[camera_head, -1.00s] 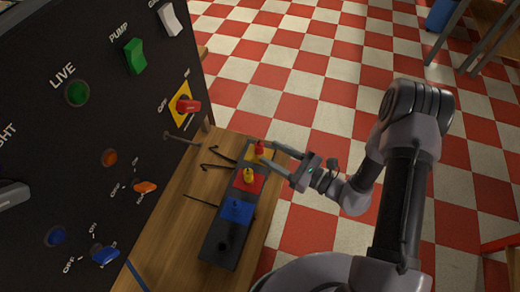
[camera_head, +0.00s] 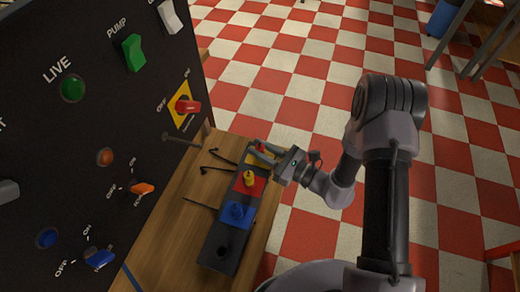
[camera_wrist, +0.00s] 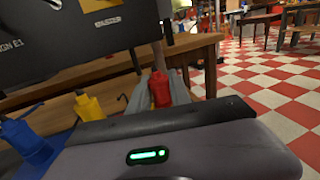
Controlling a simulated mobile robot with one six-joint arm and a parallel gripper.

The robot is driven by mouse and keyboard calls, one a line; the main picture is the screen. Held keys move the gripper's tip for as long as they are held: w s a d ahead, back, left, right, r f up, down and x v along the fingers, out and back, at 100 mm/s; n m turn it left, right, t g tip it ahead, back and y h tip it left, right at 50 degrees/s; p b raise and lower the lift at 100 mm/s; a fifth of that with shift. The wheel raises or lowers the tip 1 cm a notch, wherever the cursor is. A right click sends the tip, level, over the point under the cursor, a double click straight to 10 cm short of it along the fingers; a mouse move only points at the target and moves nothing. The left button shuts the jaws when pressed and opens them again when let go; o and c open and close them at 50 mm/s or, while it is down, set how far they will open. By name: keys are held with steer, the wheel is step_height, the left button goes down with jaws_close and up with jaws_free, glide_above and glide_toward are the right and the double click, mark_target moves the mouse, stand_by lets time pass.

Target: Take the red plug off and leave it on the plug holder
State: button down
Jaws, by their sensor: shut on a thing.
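The red plug (camera_head: 262,148) is between the fingers of my gripper (camera_head: 261,151) at the far end of a dark strip (camera_head: 212,257) on the wooden table. In the wrist view the red plug (camera_wrist: 160,90) stands roughly upright, with my gripper (camera_wrist: 158,98) shut on it. A yellow patch lies at that end of the strip; whether the plug's lower end is seated there is hidden. The yellow plug (camera_head: 249,178) stands on a red patch and the blue plug (camera_head: 237,210) on a blue patch. A black plug (camera_head: 222,250) is at the near end.
A dark panel (camera_head: 85,165) with switches and knobs rises at the left, including a red switch (camera_head: 187,106) on yellow. Thin black hooked rods (camera_head: 220,168) lie between panel and strip. Checkered floor (camera_head: 300,70) is open beyond the table.

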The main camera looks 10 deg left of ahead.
mark_target(263, 148)
steer(key=shift+r, duration=0.15)
steer(key=shift+r+p, duration=0.35)
steer(key=r, duration=0.1)
steer(key=d+r+p, duration=0.1)
steer(key=r, duration=0.1)
steer(key=shift+s+p, duration=0.1)
steer(key=shift+p, duration=0.2)
steer(key=r+p+v, duration=0.1)
steer(key=p+v, duration=0.2)
steer(key=v, duration=1.2)
steer(key=shift+r, duration=0.1)
